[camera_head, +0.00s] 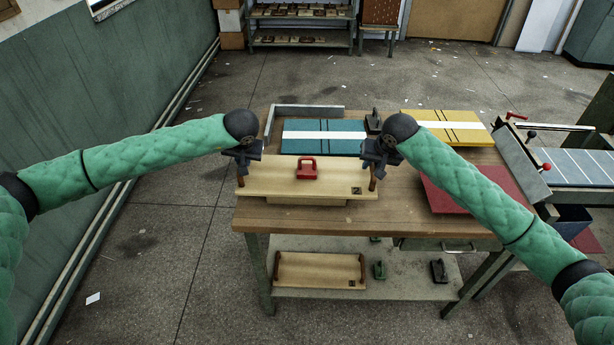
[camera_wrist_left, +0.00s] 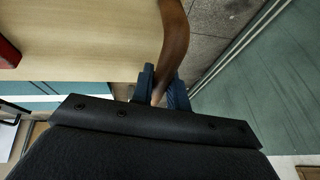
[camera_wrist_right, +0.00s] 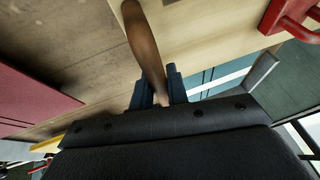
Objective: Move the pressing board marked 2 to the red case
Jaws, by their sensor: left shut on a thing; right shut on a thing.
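A pale wooden pressing board (camera_head: 285,178) with a brown handle at each end is at the table's front left. A red block with a handle (camera_head: 307,169) is on the board. I cannot tell whether the board is lifted or rests on the pale piece under it. The red case (camera_head: 445,198) lies flat at the table's right, partly behind my right forearm.
A teal case (camera_head: 300,136) and a yellow case (camera_head: 465,132) lie farther back on the wooden table (camera_head: 400,221). A grey angled fence (camera_head: 310,108) stands behind the teal case. A similar board (camera_head: 315,268) lies on the lower shelf. A machine (camera_head: 575,165) adjoins the right side.

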